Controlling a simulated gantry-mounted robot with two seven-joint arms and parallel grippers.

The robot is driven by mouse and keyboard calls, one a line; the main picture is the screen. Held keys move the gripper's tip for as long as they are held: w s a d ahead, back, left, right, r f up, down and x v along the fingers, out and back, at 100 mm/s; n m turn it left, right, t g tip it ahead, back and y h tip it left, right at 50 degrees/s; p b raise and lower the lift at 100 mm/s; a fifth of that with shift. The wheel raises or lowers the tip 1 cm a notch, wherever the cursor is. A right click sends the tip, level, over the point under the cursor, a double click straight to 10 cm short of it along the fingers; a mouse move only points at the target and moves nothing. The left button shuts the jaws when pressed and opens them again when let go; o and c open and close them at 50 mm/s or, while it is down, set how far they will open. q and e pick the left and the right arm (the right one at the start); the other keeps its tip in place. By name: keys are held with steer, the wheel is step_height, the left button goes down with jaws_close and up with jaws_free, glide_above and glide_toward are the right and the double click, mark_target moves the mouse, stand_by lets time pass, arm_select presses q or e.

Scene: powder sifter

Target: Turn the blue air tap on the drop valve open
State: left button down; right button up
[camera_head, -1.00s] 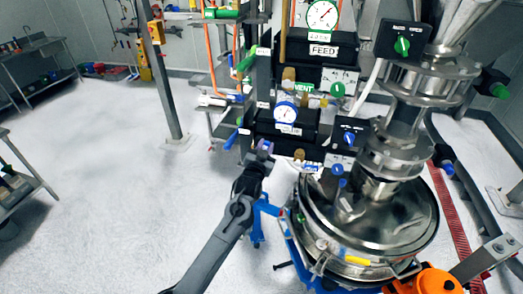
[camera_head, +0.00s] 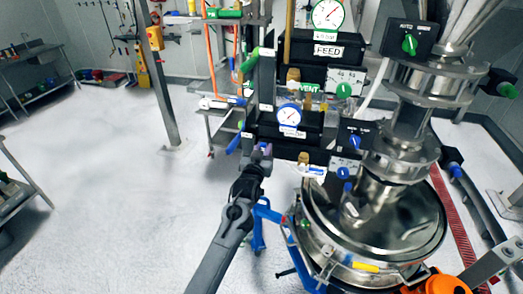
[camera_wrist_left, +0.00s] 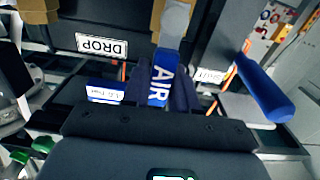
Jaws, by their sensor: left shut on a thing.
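The blue air tap handle, marked AIR (camera_wrist_left: 160,80), runs down from a round grey pivot in the left wrist view. My left gripper (camera_wrist_left: 158,98) is shut on this handle, with a dark finger on each side. In the head view my left gripper (camera_head: 262,153) is at the left end of the lower black valve block (camera_head: 300,128), and the air tap is hidden behind it. The DROP label (camera_wrist_left: 102,45) is beside the tap in the wrist view.
Another blue handle (camera_wrist_left: 264,88) sticks out close to the right of the gripper in the wrist view. The round steel sifter (camera_head: 375,228) stands to the right. The FEED block (camera_head: 325,48) is above. The floor to the left (camera_head: 105,190) is clear.

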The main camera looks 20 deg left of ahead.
arm_select(q)
steer(key=c, duration=1)
jaws_free()
steer(key=shift+o, duration=0.2)
steer(key=shift+s, duration=0.1)
steer(key=s+d+b, duration=0.1)
steer(key=s+b, duration=0.1)
steer(key=s, duration=0.8)
steer(key=shift+s, duration=0.3)
steer(key=shift+d+f, duration=0.1)
